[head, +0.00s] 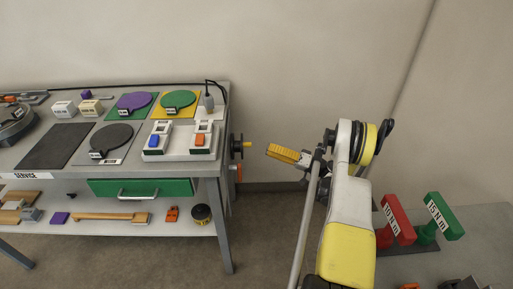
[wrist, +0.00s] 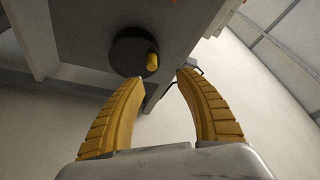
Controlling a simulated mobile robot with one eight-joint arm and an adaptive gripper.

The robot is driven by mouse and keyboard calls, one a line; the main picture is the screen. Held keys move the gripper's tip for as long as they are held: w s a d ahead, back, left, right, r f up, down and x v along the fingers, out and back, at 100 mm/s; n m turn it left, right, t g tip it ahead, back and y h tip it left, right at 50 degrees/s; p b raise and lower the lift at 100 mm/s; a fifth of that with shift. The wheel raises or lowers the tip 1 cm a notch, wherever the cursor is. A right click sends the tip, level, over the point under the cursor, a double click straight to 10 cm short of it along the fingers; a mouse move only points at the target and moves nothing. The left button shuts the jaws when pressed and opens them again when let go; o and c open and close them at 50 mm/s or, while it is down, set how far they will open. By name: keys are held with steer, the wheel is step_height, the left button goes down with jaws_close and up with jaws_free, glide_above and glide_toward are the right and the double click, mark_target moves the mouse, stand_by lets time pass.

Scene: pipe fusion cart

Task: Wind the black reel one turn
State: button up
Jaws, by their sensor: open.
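The black reel (head: 236,147) is mounted on the right end of the cart, with a small yellow handle (head: 247,144) sticking out to the right. In the wrist view the reel (wrist: 126,50) is a dark disc on the grey cart end, and its yellow handle (wrist: 152,62) is near its right edge. My gripper (head: 270,150) has yellow ribbed fingers and is a short way right of the handle, apart from it. In the wrist view my gripper (wrist: 160,80) is open and empty, with the handle ahead, between and beyond the fingertips.
The cart top (head: 75,172) holds coloured discs and a white block unit (head: 180,141). A green drawer (head: 140,187) is below, above a shelf with tools. An orange item (head: 239,172) hangs below the reel. Red (head: 398,219) and green (head: 444,215) labelled tools stand at right.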

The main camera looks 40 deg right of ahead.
mark_target(248, 144)
steer(key=v, duration=0.4)
steer(key=shift+s+r, duration=0.1)
steer(key=shift+r, duration=0.35)
steer(key=w+a+m+g+h, duration=0.1)
steer(key=w+a+m, duration=0.1)
steer(key=w+m, duration=0.1)
steer(key=w+a+m+g+h, duration=0.1)
steer(key=w+a+m+g, duration=0.1)
steer(key=m, duration=0.4)
steer(key=w+a+m+g, duration=0.1)
steer(key=w+a+m, duration=0.2)
steer(key=w, duration=0.3)
steer(key=shift+w+a+m+g+h, duration=0.25)
steer(key=shift+m+g+h, duration=0.15)
steer(key=shift+m, duration=0.5)
steer(key=shift+r, duration=0.1)
steer(key=shift+d, duration=0.1)
jaws_close()
